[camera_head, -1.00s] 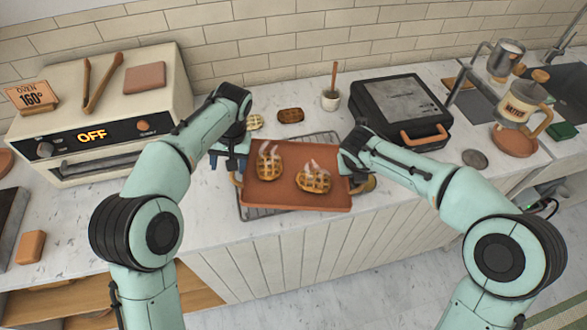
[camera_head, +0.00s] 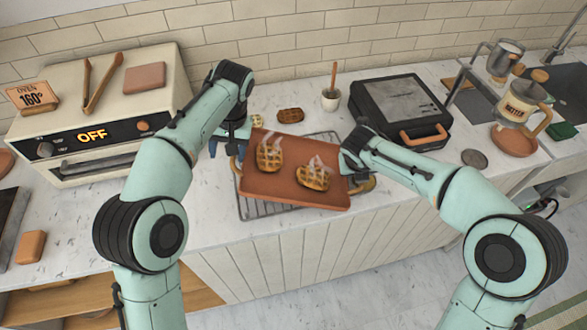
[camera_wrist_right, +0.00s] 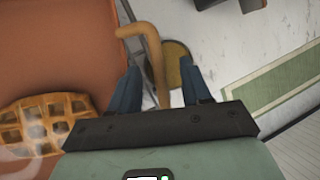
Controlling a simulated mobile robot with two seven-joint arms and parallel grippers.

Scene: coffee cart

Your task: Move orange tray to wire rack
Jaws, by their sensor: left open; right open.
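The orange tray (camera_head: 290,188) carries two steaming waffles, one on the left (camera_head: 269,158) and one on the right (camera_head: 313,177). It lies over the wire rack (camera_head: 263,210), whose wires show along the front and back; it sits skewed and looks slightly tilted, left side higher. My left gripper (camera_head: 229,153) is open at the tray's left end, fingers pointing down; whether it touches the tray is unclear. My right gripper (camera_wrist_right: 162,88) is open, with the tray's right handle (camera_wrist_right: 155,65) between its fingers. In the head view the right fingers are mostly hidden behind the wrist.
A black press (camera_head: 400,110) with an orange handle stands right of the rack. The oven (camera_head: 105,120) stands left. The counter's front edge is close to the rack.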

